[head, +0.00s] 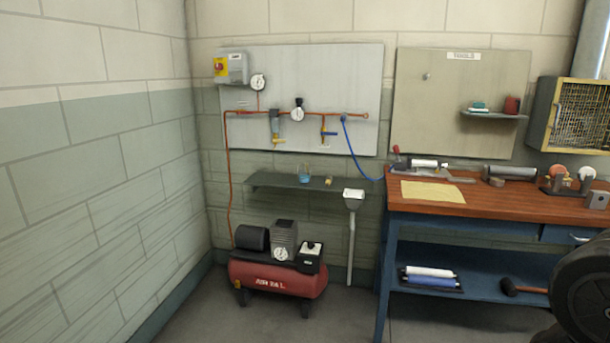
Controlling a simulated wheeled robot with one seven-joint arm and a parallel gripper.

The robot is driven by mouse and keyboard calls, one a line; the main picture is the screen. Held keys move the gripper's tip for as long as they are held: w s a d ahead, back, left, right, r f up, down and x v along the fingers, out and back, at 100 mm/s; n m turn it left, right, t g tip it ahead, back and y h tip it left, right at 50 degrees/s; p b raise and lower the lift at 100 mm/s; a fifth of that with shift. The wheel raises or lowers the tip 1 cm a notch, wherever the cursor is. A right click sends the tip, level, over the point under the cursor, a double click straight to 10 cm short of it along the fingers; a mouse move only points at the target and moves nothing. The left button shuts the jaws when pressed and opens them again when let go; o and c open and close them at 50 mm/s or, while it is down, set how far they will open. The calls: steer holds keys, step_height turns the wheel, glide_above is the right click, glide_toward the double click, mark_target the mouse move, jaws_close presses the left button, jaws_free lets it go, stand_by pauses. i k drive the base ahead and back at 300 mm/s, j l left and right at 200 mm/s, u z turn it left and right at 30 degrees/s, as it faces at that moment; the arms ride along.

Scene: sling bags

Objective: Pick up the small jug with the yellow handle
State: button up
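A small clear vessel with blue in it (304,175) stands upright on the narrow grey wall shelf (268,181). It may be the jug, but it is too small for me to make out a yellow handle. A tiny tan or yellowish item (329,181) lies on the shelf to its right. My gripper is not in view. A dark rounded part at the lower right edge looks like my own arm, and its fingers do not show.
A red air compressor (278,277) stands on the floor below the shelf. A grey funnel with a downpipe (353,200) is at the shelf's right end. A blue hose (357,156) hangs above. A wooden-topped workbench (480,203) holding tools stands at right. Floor in front is clear.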

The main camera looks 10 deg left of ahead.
mark_target(304, 170)
steer(key=i+j+z, duration=0.15)
steer(key=i+j, duration=0.2)
steer(key=j, duration=0.2)
steer(key=i+j+z, duration=0.15)
steer(key=i+j, duration=0.2)
steer(key=j, duration=0.2)
steer(key=i+j+z, duration=0.15)
steer(key=i+j, duration=0.15)
steer(key=j, duration=0.35)
steer(key=i+j+z, duration=0.1)
steer(key=i+j, duration=0.15)
steer(key=j, duration=0.4)
steer(key=i+j+z, duration=0.15)
steer(key=j, duration=0.5)
steer(key=i+j+z, duration=0.15)
steer(key=i+j, duration=0.15)
steer(key=j, duration=0.4)
steer(key=i+j+z, duration=0.15)
steer(key=j, duration=0.55)
steer(key=i+j+z, duration=0.15)
steer(key=j, duration=0.6)
